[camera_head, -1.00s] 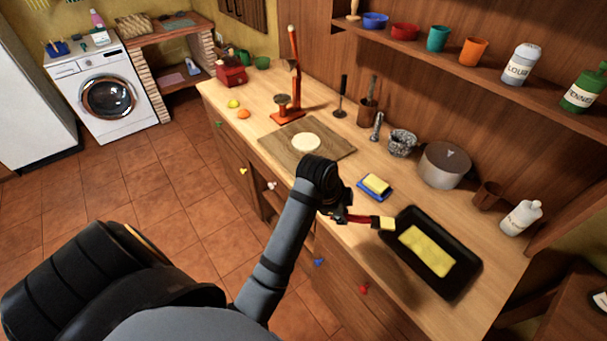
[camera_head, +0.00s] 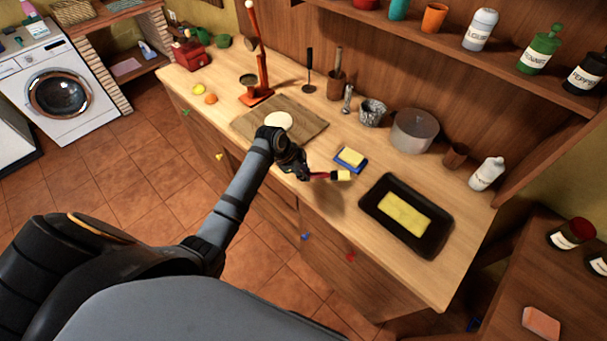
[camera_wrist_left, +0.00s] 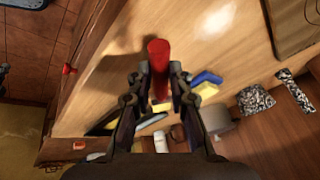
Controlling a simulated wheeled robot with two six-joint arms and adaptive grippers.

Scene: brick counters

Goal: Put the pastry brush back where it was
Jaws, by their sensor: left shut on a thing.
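The pastry brush (camera_head: 341,176) has a red handle and pale yellow bristles. My left gripper (camera_head: 303,172) is shut on its handle and holds it above the counter's front part, bristles pointing right. My right gripper is not in view.
A yellow sponge on a blue holder (camera_head: 349,160) lies just behind the brush. A cutting board (camera_head: 305,125) with a pale dough disc (camera_head: 277,121) is to the left. A grey pot (camera_head: 414,131), a mortar (camera_head: 372,113) and a white bottle (camera_head: 487,174) stand along the back.

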